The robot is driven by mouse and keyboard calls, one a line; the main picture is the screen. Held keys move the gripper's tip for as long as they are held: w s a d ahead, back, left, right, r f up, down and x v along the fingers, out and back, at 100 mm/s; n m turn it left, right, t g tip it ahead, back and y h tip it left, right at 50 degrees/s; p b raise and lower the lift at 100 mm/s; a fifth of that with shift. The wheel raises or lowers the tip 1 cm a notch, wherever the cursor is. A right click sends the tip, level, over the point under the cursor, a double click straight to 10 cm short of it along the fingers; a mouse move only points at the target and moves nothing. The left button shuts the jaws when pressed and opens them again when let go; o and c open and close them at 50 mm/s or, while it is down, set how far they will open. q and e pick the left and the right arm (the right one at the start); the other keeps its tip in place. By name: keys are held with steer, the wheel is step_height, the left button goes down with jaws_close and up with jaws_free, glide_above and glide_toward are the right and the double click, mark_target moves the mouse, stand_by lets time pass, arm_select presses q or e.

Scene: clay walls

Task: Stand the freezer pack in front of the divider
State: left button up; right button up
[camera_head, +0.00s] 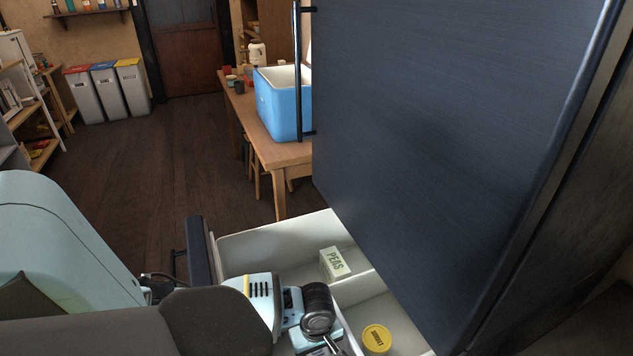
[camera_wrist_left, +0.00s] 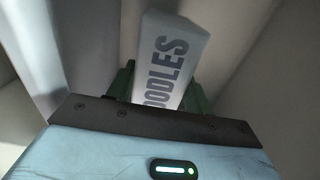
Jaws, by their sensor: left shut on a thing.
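A pale pack with dark lettering ending "OODLES" (camera_wrist_left: 172,58) shows in the left wrist view, between the green fingers of my left gripper (camera_wrist_left: 160,92). The gripper is shut on it. In the head view my left wrist is over the open freezer drawer (camera_head: 275,238) at the bottom; its fingers and the held pack cannot be made out there. A light divider (camera_head: 358,283) crosses the drawer. A pale box lettered "PEAS" (camera_head: 336,262) stands on the far side of the divider. My right gripper is not in view.
A round tub with a yellow lid (camera_head: 376,338) sits in the near compartment, right of my wrist. The dark freezer door (camera_head: 430,130) rises over the drawer's right side. A blue cooler (camera_head: 281,104) stands on a wooden table (camera_head: 284,153) beyond. Floor to the left is clear.

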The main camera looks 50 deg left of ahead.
arm_select(q)
step_height(320, 180, down, 2)
steer(key=shift+f, duration=0.1)
steer(key=o, duration=1.3)
steer(key=shift+f, duration=0.15)
step_height(320, 180, up, 11)
steer(key=p, duration=0.2)
steer(key=shift+p, duration=0.35)
steer(key=shift+r, duration=0.7)
